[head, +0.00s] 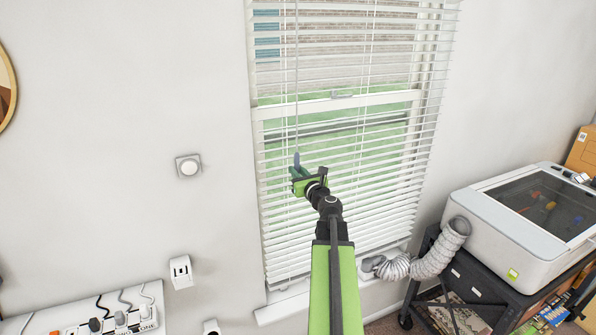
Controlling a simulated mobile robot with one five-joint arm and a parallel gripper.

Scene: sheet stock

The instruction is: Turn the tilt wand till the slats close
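White window blinds (340,215) hang over the window, and their slats are open enough that green ground and a building show through the gaps. The thin tilt wand (297,80) hangs down the left part of the blinds and ends in a darker grip (297,160). My gripper (299,178) is at the lower end of the wand, in front of the slats. Its fingers are small and partly hidden by its own body, so I cannot tell whether they are closed on the wand's grip.
A white machine (520,225) with a dark lid window stands on a black cart at the right. A grey flexible hose (425,262) runs from it to the window sill. A power strip (115,318) is at lower left.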

